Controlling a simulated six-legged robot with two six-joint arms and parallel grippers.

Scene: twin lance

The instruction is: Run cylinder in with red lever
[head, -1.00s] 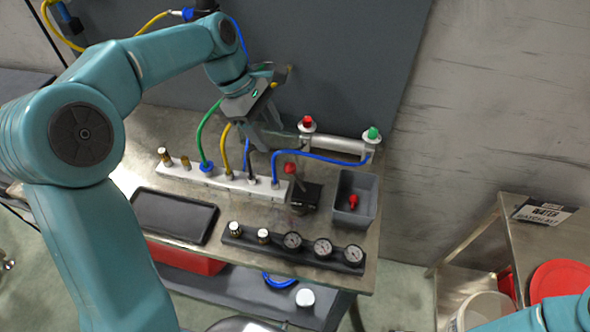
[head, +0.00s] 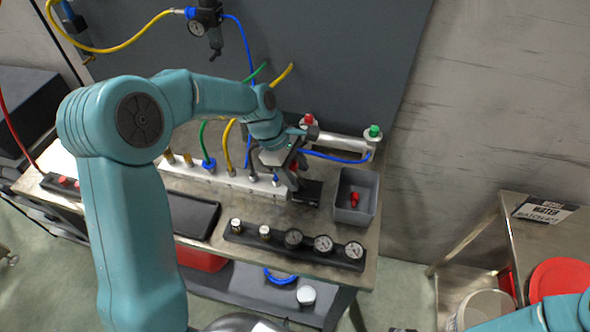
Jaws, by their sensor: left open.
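The cylinder (head: 346,143) is a silvery tube lying along the back of the bench, with a red fitting (head: 309,119) at its left end and a green fitting (head: 374,131) at its right end. The red lever (head: 294,167) belongs to a black valve block (head: 308,193) in front of the cylinder. My left gripper (head: 294,172) is open and down at the lever; its jaws and wrist hide most of the lever. I cannot tell whether a finger touches it. My right gripper is out of view; only part of my right arm shows at the lower right.
A grey bin (head: 356,202) with a red part stands right of the valve. A white manifold (head: 218,176) with hoses is on the left. A gauge strip (head: 292,243) and a black tray (head: 190,214) are in front. A blue hose crosses behind my gripper.

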